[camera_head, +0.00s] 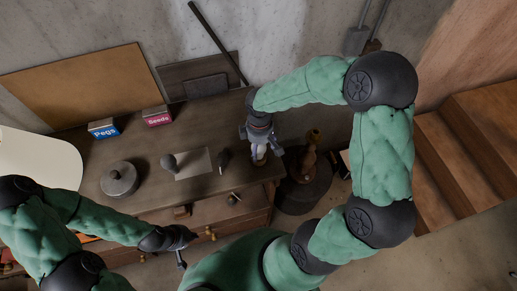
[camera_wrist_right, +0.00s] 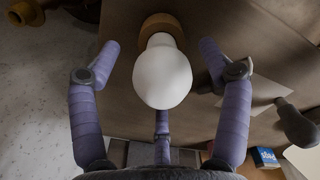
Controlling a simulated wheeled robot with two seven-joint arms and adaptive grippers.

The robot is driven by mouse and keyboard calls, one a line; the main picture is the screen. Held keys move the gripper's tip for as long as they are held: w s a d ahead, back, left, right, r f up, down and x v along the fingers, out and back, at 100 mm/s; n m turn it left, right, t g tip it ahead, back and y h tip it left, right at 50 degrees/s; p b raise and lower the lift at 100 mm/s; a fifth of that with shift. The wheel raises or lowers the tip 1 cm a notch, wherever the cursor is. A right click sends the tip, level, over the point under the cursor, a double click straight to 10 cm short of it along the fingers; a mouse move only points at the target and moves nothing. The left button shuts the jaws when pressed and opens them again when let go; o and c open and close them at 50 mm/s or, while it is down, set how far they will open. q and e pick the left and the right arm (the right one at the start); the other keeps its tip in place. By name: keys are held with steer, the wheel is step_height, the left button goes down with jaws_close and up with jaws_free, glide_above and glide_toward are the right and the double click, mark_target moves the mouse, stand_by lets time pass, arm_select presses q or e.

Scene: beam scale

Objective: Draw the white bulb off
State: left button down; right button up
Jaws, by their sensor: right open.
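The white bulb (camera_wrist_right: 162,78) is large in the middle of the right wrist view, its narrow end at a round brown wooden holder (camera_wrist_right: 160,24). My right gripper (camera_wrist_right: 158,66) is open, with purple fingers on both sides of the bulb and one below it; gaps show between the side fingers and the bulb. In the head view my right gripper (camera_head: 259,150) is over the right end of the workbench and mostly covers the bulb. My left gripper (camera_head: 184,249) is in front of the bench, away from the bulb; its finger opening is unclear.
On the bench (camera_head: 140,193) are a lidded grey pot (camera_head: 119,180), a dark grey bulb (camera_head: 169,162) by a pale sheet (camera_head: 195,165), a blue Pegs box (camera_head: 103,129) and a red Seeds box (camera_head: 156,116). A dark barrel (camera_head: 303,190) stands right of the bench.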

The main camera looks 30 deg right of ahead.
steer(key=shift+s+f, duration=0.1)
steer(key=c, duration=1.2)
steer(key=shift+c, duration=0.2)
steer(key=shift+r, duration=0.5)
step_height(320, 180, up, 2)
steer(key=shift+r, duration=0.1)
steer(key=s+a+r, duration=0.6)
steer(key=s+r, duration=0.3)
steer(key=s, duration=0.3)
steer(key=shift+a+r, duration=0.4)
steer(key=shift+s, duration=0.1)
